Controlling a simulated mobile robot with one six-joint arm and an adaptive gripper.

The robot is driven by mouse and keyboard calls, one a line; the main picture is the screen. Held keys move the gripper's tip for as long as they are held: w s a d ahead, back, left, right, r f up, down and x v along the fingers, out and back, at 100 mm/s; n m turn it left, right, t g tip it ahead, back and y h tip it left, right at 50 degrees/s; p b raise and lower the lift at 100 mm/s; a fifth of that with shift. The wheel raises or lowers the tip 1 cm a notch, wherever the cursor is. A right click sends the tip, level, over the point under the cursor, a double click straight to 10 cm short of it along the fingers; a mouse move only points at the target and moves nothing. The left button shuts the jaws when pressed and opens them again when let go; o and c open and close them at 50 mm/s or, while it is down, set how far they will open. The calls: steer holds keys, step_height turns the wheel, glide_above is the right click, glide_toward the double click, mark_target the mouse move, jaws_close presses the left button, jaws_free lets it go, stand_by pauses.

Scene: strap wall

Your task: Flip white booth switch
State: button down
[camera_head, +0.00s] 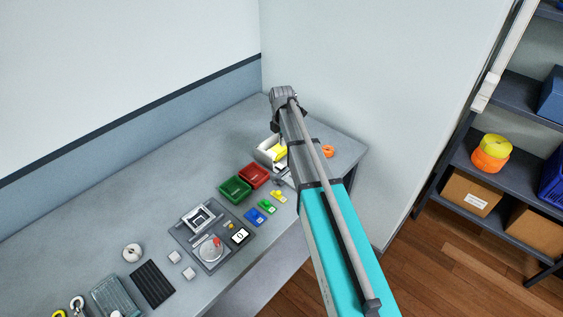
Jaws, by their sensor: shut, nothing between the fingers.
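I cannot pick out a white booth switch on the bare pale wall panel (370,90) or on the grey wall. My arm reaches up from the bottom right across the middle of the head view, over the right part of the workbench. The arm's grey far end stands in front of the wall corner. My gripper's fingers cannot be made out there, and the arm hides part of the bench and wall behind it.
The grey workbench (100,220) holds a grey tray (184,236), a green bin (235,189), a red bin (254,175), a white bin (264,158) and small white blocks (175,257). Dark shelves (515,95) stand at right. Wooden floor shows at lower right.

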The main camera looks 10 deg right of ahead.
mark_target(282, 166)
steer(key=shift+w+r+n, duration=0.15)
steer(key=shift+w+n, duration=0.35)
steer(key=shift+w, duration=0.1)
steer(key=shift+w+r+n, duration=0.15)
steer(key=shift+w+n, duration=0.35)
steer(key=shift+w, duration=0.05)
steer(key=shift+f, duration=0.2)
step_height(282, 166, down, 14)
steer(key=b, duration=1.3)
steer(key=shift+s+d+r+b, duration=0.1)
steer(key=shift+r+b, duration=0.1)
steer(key=shift+b, duration=0.15)
